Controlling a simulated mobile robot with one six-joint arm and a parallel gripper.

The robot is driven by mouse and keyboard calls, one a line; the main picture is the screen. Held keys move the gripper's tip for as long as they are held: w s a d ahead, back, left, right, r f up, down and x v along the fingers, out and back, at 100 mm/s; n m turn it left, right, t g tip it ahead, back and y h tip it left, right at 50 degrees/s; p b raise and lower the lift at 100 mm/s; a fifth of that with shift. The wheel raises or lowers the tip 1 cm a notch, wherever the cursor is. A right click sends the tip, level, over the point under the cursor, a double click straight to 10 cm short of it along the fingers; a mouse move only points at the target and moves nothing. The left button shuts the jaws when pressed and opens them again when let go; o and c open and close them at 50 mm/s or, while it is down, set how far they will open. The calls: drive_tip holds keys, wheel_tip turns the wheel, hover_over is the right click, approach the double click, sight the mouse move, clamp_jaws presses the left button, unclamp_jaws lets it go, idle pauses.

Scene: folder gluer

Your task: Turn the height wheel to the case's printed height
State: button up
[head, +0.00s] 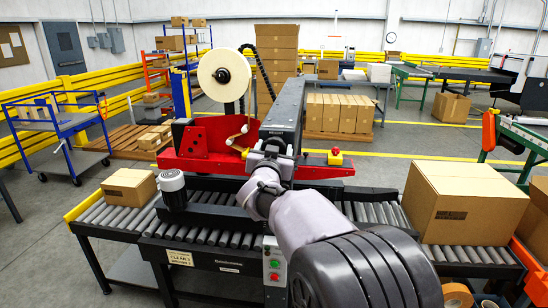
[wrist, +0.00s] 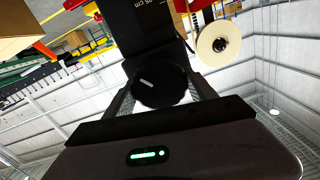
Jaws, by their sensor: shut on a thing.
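The height wheel (wrist: 172,92) is a round black knob with a white pointer line, in the middle of the wrist view. My gripper (wrist: 160,85) is shut on it, one finger on each side. Above the wheel is a black housing (wrist: 140,30) with white scale print ending in "cm"; its number is cut off and unclear. In the head view my gripper (head: 275,146) is at the dark upright column (head: 285,110) of the red machine, and my arm hides the wheel. A large cardboard case (head: 465,203) stands on the right conveyor; its dark print is too small to read.
A smaller carton (head: 130,188) stands on the left end of the roller conveyor (head: 215,225). A white tape roll (head: 223,74) sits above the red machine (head: 205,145). A grey motor (head: 172,188) stands by the rollers. A blue cart (head: 55,130) is at left.

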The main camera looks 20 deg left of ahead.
drive_tip(key=m+b, duration=0.4)
drive_tip(key=m, duration=0.1)
drive_tip(key=shift+f, duration=0.15)
drive_tip(key=m+b, duration=0.3)
drive_tip(key=m, duration=0.2)
drive_tip(key=shift+d+m, duration=0.1)
drive_tip(key=shift+m, duration=0.3)
drive_tip(key=o, duration=1.4)
drive_tip(key=v, duration=1.7)
drive_tip(key=shift+s+d+f, duration=0.15)
drive_tip(key=shift+s, duration=0.05)
